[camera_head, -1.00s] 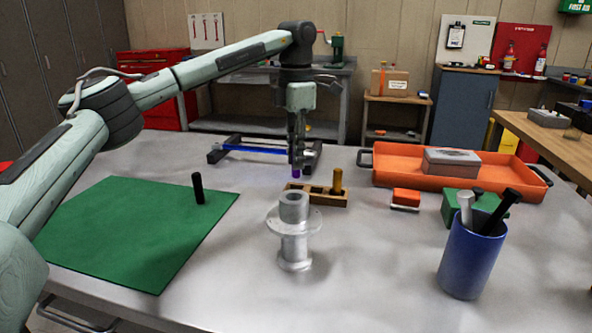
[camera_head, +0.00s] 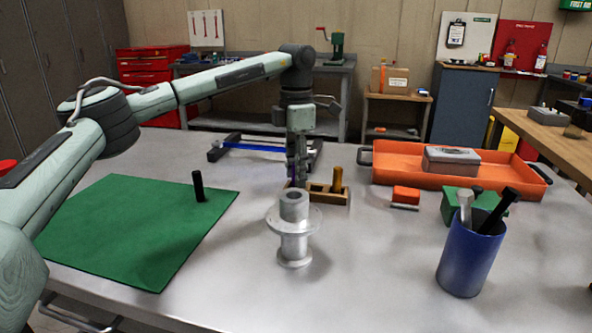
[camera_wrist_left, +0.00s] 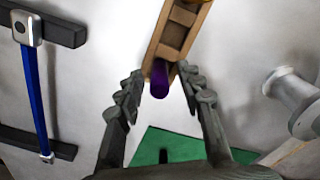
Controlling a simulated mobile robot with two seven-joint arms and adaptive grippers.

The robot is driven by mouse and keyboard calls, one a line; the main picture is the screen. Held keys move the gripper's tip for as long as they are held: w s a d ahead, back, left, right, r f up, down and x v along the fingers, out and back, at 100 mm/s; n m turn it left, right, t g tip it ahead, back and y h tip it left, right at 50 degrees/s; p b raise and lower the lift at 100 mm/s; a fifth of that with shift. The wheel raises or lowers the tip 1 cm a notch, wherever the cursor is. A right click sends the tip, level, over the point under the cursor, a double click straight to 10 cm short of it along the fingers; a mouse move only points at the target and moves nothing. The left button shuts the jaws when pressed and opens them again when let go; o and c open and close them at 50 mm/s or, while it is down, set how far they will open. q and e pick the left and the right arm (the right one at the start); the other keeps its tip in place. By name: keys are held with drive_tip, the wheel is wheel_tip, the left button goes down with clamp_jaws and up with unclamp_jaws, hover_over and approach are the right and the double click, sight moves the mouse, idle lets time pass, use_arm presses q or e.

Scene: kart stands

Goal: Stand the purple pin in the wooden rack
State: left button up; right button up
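The wooden rack (camera_head: 322,196) lies on the metal table, with a golden-brown pin (camera_head: 338,180) upright at its right end. The purple pin (camera_wrist_left: 160,80) stands at the rack's other end, its top towards the wrist camera; its lower part is hidden. In the head view the purple pin is mostly covered by my gripper. My left gripper (camera_head: 296,182) points down over that end. In the left wrist view its two fingers (camera_wrist_left: 161,86) are spread either side of the pin, with gaps between. The rack (camera_wrist_left: 174,36) shows an empty compartment beside the pin. My right gripper is not in view.
A grey flanged spool (camera_head: 294,245) stands just in front of the rack. A black pin (camera_head: 198,187) stands on the green mat (camera_head: 130,230). A blue cup (camera_head: 467,262), an orange tray (camera_head: 520,182) and an orange block (camera_head: 406,194) are to the right. A blue-barred frame (camera_head: 250,147) lies behind.

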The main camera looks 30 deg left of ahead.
use_arm(q)
drive_tip(key=shift+r, duration=0.3)
wheel_tip(320, 180, up, 11)
drive_tip(key=shift+f, duration=0.2)
drive_tip(key=shift+r, duration=0.6)
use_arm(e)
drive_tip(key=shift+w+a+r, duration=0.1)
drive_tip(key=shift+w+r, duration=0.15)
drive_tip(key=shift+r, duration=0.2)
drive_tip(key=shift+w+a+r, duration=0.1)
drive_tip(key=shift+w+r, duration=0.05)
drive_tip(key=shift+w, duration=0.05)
